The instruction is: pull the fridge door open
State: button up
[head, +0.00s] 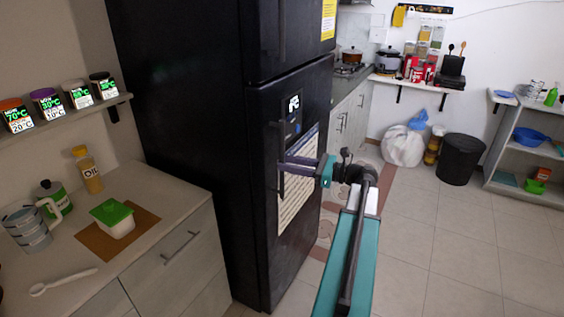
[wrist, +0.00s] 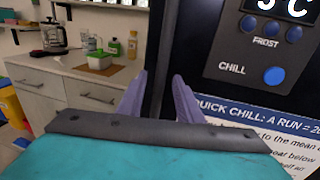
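The black fridge (head: 185,110) stands left of centre in the head view. Its lower door (head: 263,215) looks shut and carries a display panel and a printed sheet. A dark vertical handle (head: 280,138) runs down this door. My gripper (head: 284,165) reaches the handle from the right at mid-height. In the wrist view, its two purple fingertips (wrist: 159,76) are apart, with the dark handle (wrist: 162,45) upright between them. Gaps show on both sides of the handle near the tips.
Tiled floor (head: 455,255) is open to the right. A white bag (head: 402,147) and black bin (head: 459,158) stand at the back.

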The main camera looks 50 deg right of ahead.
jog(key=shift+x, duration=1.35)
grip_shut()
